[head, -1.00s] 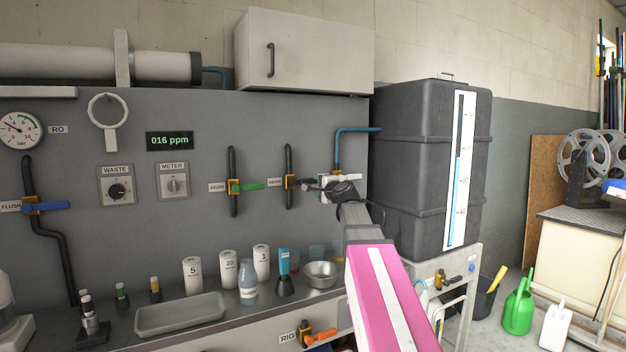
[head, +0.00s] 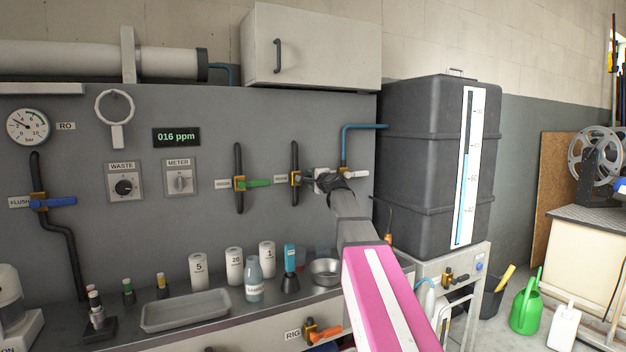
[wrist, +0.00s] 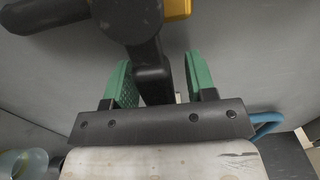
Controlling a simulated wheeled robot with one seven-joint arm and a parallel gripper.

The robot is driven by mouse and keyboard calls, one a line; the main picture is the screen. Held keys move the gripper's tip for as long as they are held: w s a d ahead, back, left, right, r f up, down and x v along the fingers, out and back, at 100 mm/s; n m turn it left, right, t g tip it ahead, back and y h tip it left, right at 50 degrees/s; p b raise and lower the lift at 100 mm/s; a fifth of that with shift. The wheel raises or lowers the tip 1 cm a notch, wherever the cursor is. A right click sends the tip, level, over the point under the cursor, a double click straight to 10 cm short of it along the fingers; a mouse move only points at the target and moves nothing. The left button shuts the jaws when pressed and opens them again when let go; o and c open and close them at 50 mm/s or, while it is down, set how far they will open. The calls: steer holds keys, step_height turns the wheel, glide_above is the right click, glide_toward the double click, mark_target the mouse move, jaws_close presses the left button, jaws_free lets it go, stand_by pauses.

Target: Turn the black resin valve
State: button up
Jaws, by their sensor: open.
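The black resin valve sits on a vertical black pipe with a brass body (head: 295,178) on the grey wall panel in the head view, right of a small label. Its black lever (wrist: 151,72) shows in the wrist view, running down from a round black hub between my two green finger pads. My gripper (head: 318,179) reaches the valve from the right, and it also shows in the wrist view (wrist: 160,80). It is open, with a finger on each side of the lever; I cannot tell if either touches. My gripper and arm partly hide the lever in the head view.
A green-handled valve (head: 253,183) is to the left, and a white-handled valve (head: 355,174) with a blue pipe is close on the right. A large black tank (head: 420,170) stands right of the arm. Bottles and a steel bowl (head: 325,272) stand on the counter below.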

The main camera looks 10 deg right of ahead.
jaws_close()
